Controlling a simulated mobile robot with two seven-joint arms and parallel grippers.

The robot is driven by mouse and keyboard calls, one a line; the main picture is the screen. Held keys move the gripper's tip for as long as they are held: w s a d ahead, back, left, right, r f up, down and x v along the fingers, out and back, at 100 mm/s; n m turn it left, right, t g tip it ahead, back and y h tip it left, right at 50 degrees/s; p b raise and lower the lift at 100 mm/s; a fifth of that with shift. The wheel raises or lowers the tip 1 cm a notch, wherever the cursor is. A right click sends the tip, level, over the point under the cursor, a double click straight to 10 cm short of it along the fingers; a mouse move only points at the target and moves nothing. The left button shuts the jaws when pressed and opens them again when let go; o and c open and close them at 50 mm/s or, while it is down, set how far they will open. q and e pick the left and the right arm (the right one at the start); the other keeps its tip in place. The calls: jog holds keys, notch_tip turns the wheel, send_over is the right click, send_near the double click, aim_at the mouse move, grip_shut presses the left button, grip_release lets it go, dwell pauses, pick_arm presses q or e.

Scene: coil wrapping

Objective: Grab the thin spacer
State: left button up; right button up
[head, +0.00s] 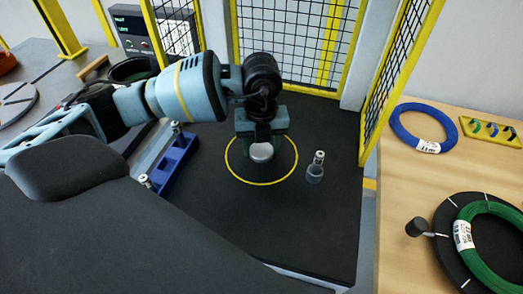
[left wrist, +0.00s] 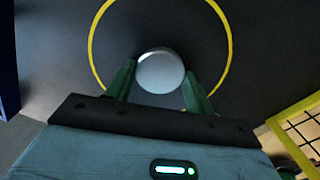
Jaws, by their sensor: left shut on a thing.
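My left gripper (head: 262,152) reaches down over the black table, inside a yellow ring outline (head: 262,185). Its green fingers are shut on a round, light grey piece, seen from above between the fingertips in the left wrist view (left wrist: 160,71). The piece's height and underside are hidden, so I cannot tell how thick it is or if it touches the table. Another small grey cylinder (head: 318,158) stands on a darker base (head: 315,174) just right of the ring. A blue rack (head: 174,163) left of the ring holds small light cylinders. My right gripper is not in view.
Yellow-framed mesh fencing (head: 290,40) closes the back and right of the black table. A wooden bench at the right holds a blue coil (head: 402,118) and a green coil (head: 462,240). The black surface in front of the ring is clear.

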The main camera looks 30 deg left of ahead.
aim_at(262, 150)
pick_arm(q)
jog(key=shift+r, duration=0.15)
notch_tip(262, 150, up, 4)
jog(key=shift+f, duration=0.2)
jog(key=s+d, duration=0.3)
jog(key=s, duration=0.1)
jog(key=s+d, duration=0.3)
jog(key=s, duration=0.1)
jog(key=s+d+r, duration=0.1)
jog(key=s+d, duration=0.2)
jog(key=s, duration=0.2)
jog(key=shift+s, duration=0.1)
jog(key=shift+s, duration=0.1)
